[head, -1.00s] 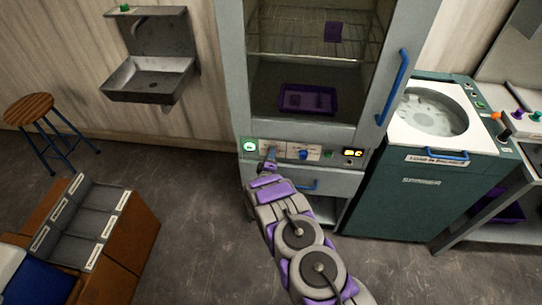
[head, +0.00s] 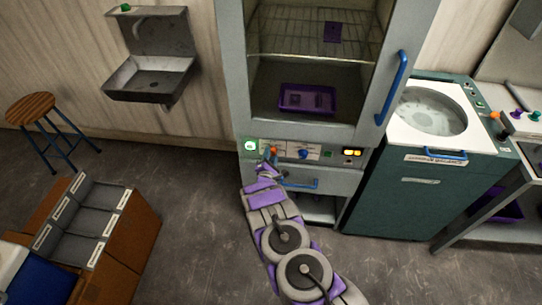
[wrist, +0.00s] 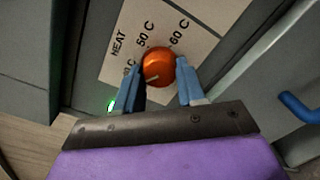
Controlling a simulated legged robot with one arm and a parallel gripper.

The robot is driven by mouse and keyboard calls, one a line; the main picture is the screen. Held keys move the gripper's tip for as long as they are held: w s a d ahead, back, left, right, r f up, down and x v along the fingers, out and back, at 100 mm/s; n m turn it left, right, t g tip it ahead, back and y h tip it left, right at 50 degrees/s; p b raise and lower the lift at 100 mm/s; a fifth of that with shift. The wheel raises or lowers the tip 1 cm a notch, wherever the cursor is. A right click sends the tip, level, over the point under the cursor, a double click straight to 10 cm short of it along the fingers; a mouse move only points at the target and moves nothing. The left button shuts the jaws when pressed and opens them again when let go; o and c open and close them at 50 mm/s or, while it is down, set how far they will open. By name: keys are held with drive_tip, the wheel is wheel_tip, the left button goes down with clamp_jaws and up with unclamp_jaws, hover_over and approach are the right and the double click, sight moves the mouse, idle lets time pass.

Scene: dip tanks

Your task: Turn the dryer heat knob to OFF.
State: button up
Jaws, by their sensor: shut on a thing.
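The dryer (head: 231,75) is a tall grey cabinet with a glass door. The orange heat knob (wrist: 156,66) sits on a pale label plate marked HEAT, 50 C and 60 C; another mark is partly hidden. A pale pointer line on the knob faces the lower left in the wrist view. My gripper (wrist: 158,76) has its two blue fingers on either side of the knob and is shut on it. In the head view my gripper (head: 268,163) is at the left part of the dryer's control panel, with the orange knob (head: 273,151) just above it.
A blue knob (head: 304,154) and a lit yellow display (head: 351,152) are further right on the panel. A blue drawer handle (head: 301,184) lies below. The door's blue handle (head: 392,87) is at the upper right. A green washer-like machine (head: 400,195) stands to the right.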

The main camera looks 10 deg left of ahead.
drive_tip(key=shift+s+a+f+n, duration=0.1)
drive_tip(key=shift+f+n, duration=0.15)
drive_tip(key=shift+n, duration=1.5)
drive_tip(key=shift+s+f+n, duration=0.1)
drive_tip(key=shift+f+n, duration=0.1)
drive_tip(key=shift+n, duration=1.55)
drive_tip(key=o, duration=0.9)
drive_tip(key=shift+w, duration=0.1)
drive_tip(key=shift+c, duration=0.2)
drive_tip(key=shift+o, duration=1)
drive_tip(key=shift+r, duration=0.1)
